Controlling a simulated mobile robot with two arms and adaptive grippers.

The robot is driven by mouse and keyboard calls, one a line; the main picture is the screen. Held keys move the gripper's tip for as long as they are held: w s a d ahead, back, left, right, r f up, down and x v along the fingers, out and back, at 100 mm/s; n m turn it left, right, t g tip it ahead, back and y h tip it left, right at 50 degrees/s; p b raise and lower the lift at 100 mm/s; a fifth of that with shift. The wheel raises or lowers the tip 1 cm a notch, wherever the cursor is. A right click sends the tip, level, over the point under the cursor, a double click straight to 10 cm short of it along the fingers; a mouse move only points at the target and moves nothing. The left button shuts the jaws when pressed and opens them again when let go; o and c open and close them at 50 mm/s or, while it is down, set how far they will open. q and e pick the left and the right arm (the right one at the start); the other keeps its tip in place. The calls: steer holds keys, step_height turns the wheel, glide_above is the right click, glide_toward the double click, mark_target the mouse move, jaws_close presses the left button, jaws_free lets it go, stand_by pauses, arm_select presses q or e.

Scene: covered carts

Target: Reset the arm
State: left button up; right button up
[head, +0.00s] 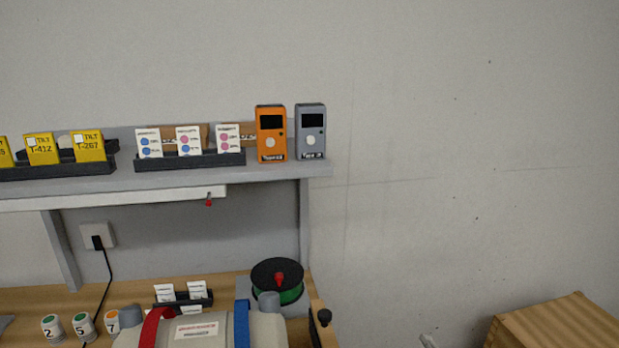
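Neither of my grippers shows clearly in the head view, and no arm can be made out for sure. The view looks over a grey shelf (292,172) against a plain wall. An orange device (271,134) and a grey device (311,132) stand upright side by side at the shelf's right end. Several white cards (188,141) stand in a black holder left of them. Several yellow tilt labels (88,146) stand in another holder further left.
Below, a wooden worktop (30,298) carries a green spool (291,296), numbered containers (83,326) and a pale case with a red strap (157,328) and a blue strap (241,325). A wooden box (560,325) is at lower right. The wall at right is bare.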

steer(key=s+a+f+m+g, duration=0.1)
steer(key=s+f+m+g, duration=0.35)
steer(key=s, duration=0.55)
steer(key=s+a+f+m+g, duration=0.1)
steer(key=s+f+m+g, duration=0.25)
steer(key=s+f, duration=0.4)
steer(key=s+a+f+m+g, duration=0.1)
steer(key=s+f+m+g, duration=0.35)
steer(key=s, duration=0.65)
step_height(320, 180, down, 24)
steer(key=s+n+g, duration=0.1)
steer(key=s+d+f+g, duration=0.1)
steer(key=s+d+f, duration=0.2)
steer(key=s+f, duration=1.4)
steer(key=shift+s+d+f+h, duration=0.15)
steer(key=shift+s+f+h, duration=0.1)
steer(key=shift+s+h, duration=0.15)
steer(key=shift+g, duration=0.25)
